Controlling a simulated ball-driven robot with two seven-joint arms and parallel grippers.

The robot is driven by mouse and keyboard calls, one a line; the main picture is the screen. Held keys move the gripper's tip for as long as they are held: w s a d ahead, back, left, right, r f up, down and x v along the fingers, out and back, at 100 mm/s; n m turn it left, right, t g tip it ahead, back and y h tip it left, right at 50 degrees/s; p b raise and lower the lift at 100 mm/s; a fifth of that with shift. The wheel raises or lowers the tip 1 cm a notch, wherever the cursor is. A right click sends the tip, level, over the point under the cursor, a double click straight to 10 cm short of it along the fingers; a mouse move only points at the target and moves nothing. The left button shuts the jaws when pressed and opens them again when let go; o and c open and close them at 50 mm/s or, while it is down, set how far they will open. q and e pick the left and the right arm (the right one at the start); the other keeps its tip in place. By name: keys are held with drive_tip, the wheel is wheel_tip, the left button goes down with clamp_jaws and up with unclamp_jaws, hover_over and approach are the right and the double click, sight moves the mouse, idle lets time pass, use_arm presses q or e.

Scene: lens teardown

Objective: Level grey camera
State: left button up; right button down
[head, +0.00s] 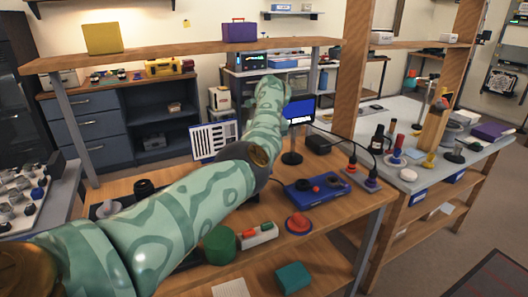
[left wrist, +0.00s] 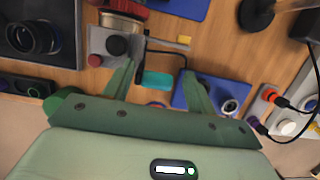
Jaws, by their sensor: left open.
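In the left wrist view a grey block with a round black face (left wrist: 112,46), which may be the grey camera, lies below a red piece with a metal ring (left wrist: 122,22). I cannot tell whether it is level. My left gripper (left wrist: 158,72) is open, with one green finger just below the block's lower edge and the other by a blue box (left wrist: 205,92). Whether that finger touches the block is unclear. Nothing shows held between the fingers. In the head view my patterned left arm hides the block and the gripper's fingers. My right gripper is not in view.
A black lens (left wrist: 32,38) sits on a dark mat at left. A teal block (left wrist: 157,80) shows between the fingers. In the head view, a small monitor (head: 298,112), red disc (head: 298,224) and cabled sockets (head: 362,178) stand right of my arm. A wooden shelf (head: 190,56) spans above the bench.

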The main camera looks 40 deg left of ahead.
use_arm(q)
drive_tip(key=p+v, duration=0.4)
drive_tip(key=v, duration=1.1)
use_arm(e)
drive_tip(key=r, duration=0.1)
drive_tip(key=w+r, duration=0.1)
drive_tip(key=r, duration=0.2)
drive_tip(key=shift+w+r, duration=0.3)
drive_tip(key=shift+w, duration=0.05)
use_arm(q)
drive_tip(key=shift+f, duration=0.1)
